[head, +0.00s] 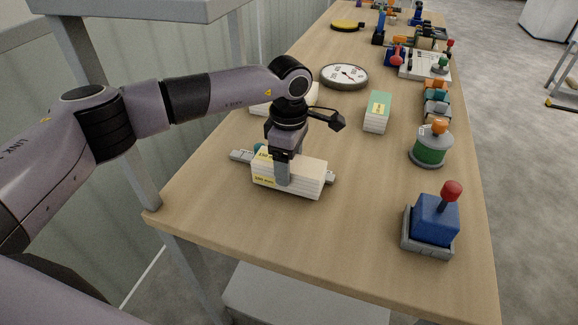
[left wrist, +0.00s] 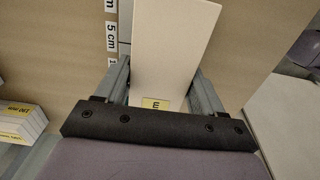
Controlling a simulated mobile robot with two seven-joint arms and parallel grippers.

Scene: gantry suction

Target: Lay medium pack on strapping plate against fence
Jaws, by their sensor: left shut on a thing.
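My left gripper (head: 284,174) points down and is shut across the middle of a white pack with a yellow label (head: 308,177). One finger shows on the pack's near face. In the left wrist view the pack (left wrist: 174,45) sits between both fingers. A grey, bar-like piece (head: 240,156) shows behind the pack and sticks out at both its ends; I cannot tell whether it is the strapping plate or its fence, or whether the pack touches it. My right gripper is not in view.
A green-topped pack (head: 378,108) and a round dial (head: 344,76) stand farther back. Another white pack, partly hidden by my arm, lies behind. A green drum (head: 432,148) and a blue box with a red knob (head: 435,220) stand at right. The table's front is clear.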

